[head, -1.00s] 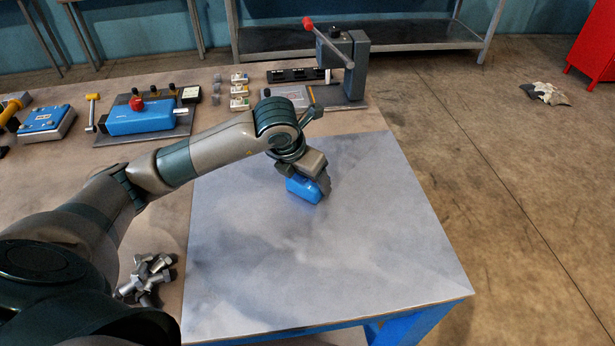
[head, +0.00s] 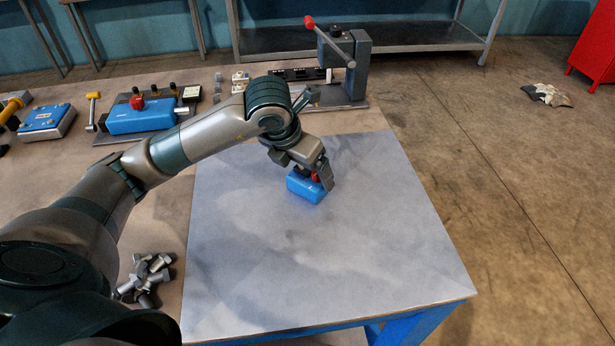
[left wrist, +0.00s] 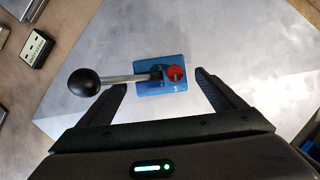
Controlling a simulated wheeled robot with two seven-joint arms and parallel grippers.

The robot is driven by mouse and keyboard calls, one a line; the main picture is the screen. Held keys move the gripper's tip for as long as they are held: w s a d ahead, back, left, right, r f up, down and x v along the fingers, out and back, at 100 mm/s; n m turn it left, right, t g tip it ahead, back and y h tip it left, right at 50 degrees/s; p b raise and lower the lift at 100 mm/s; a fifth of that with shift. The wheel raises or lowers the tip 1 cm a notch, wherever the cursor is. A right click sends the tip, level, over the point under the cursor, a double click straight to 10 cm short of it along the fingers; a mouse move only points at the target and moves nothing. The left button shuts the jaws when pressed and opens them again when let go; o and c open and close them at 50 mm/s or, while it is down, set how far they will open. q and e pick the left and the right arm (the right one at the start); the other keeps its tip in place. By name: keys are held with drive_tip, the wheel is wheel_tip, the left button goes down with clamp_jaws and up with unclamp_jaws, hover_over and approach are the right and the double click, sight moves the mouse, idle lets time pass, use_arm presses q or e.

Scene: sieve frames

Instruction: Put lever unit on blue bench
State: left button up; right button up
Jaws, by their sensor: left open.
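The lever unit (head: 304,189) is a small blue box with a red button and a lever with a black ball knob. It rests on the grey top of the blue bench (head: 330,255), toward the far side. My left gripper (head: 318,180) is close above and behind it, partly hiding it. In the left wrist view the lever unit (left wrist: 178,86) lies just ahead of and between the spread fingertips of the left gripper (left wrist: 161,82). The fingers are open with visible gaps beside the box. The knob sticks out to the left there. My right gripper is not in view.
A brown table adjoins the bench, with a larger blue unit (head: 140,117), a blue box (head: 46,121), a lever press (head: 346,60) and loose bolts (head: 146,277). The near half of the bench top is clear.

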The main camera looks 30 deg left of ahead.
sight(307, 174)
use_arm(q)
drive_tip(key=v, duration=0.3)
drive_tip(key=shift+r+b, duration=0.1)
drive_tip(key=shift+b, duration=0.2)
drive_tip(key=v, duration=0.4)
drive_tip(key=shift+s+r, duration=0.2)
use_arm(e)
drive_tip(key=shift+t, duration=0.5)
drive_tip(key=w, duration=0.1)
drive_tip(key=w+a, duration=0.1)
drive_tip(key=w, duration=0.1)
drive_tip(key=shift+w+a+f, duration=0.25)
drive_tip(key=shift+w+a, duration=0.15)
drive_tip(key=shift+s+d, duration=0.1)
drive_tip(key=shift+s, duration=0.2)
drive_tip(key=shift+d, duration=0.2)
